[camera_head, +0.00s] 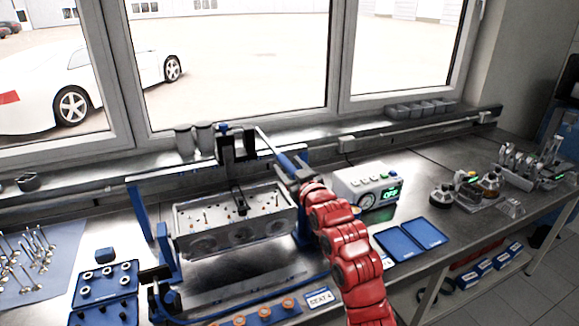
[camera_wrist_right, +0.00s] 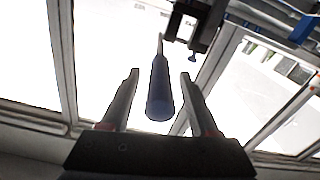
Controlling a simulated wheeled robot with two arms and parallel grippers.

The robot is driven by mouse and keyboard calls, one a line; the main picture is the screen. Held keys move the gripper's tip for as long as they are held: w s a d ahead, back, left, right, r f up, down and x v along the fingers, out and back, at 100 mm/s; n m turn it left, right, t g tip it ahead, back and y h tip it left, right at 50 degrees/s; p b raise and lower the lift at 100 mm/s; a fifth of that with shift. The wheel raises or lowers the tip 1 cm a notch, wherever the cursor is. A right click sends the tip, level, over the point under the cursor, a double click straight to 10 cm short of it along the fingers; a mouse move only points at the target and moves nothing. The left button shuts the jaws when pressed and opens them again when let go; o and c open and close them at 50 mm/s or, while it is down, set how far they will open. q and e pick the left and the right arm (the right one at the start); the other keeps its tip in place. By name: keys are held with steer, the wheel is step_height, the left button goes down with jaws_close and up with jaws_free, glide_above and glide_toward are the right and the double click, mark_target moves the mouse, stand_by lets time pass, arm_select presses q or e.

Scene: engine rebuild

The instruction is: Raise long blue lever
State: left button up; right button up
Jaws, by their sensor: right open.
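The long blue lever is a grey rod with a blue handle (camera_head: 287,163), rising from the top of the press fixture (camera_head: 236,150) and slanting down to the right. My right gripper (camera_head: 292,172) is at the handle's lower end, partly hidden behind my red wrist. In the right wrist view, the blue handle (camera_wrist_right: 160,95) lies between the two spread fingers of my right gripper (camera_wrist_right: 159,72). A gap shows on each side, so the gripper is open. My left gripper is not in view.
A cylinder head (camera_head: 235,237) sits in the fixture below the lever. A grey device with a green display (camera_head: 366,186) stands just right of my arm. Blue trays (camera_head: 428,232) lie farther right. A window frame (camera_head: 338,60) stands behind the bench.

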steer(key=shift+c, duration=0.4)
jaws_close()
stand_by(0.9)
